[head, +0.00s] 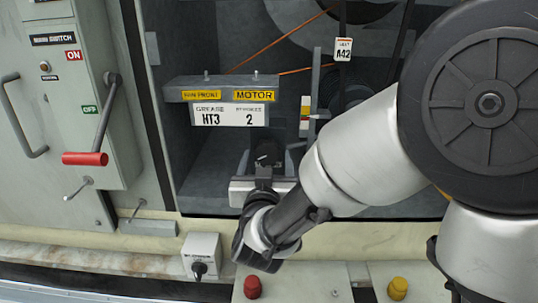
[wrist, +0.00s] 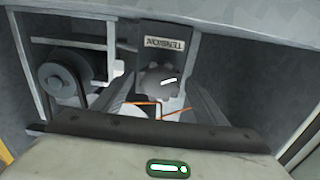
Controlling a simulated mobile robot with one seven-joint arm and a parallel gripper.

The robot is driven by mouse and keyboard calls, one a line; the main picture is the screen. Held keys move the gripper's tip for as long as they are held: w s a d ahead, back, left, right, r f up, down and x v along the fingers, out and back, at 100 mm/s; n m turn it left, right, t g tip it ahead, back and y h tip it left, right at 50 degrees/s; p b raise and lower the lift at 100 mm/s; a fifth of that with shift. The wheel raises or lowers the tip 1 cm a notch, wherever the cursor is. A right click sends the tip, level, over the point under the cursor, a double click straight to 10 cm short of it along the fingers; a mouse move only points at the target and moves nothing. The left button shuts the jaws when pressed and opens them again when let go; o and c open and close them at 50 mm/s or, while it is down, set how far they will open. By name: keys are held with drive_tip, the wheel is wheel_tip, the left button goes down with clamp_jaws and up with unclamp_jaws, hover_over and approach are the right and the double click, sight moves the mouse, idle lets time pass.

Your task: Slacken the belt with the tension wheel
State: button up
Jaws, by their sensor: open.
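The tension wheel (wrist: 160,80) is a dark grey lobed knob with a white mark, below a plate lettered TENSION (wrist: 164,44) that reads upside down. In the head view a dark round part, which seems to be the wheel (head: 267,153), shows just beyond my gripper (head: 264,172). In the wrist view my gripper (wrist: 160,92) is open, with one finger on each side of the wheel. I cannot tell whether the fingers touch it. A dark pulley (wrist: 62,80) stands at the left. Dark strips that may be the belt (head: 403,30) run down at the upper right in the head view.
A crossbar (head: 220,90) with labels spans the bay above my gripper. A thin orange line (head: 280,40) runs behind it. A red-handled lever (head: 85,158) is on the left switch box. A small knob box (head: 201,257), red button (head: 252,286) and yellow button (head: 398,287) are in front.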

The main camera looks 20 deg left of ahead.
drive_tip(key=shift+s, duration=0.1)
drive_tip(key=c, duration=1)
drive_tip(key=shift+c, duration=0.2)
drive_tip(key=shift+n, duration=0.4)
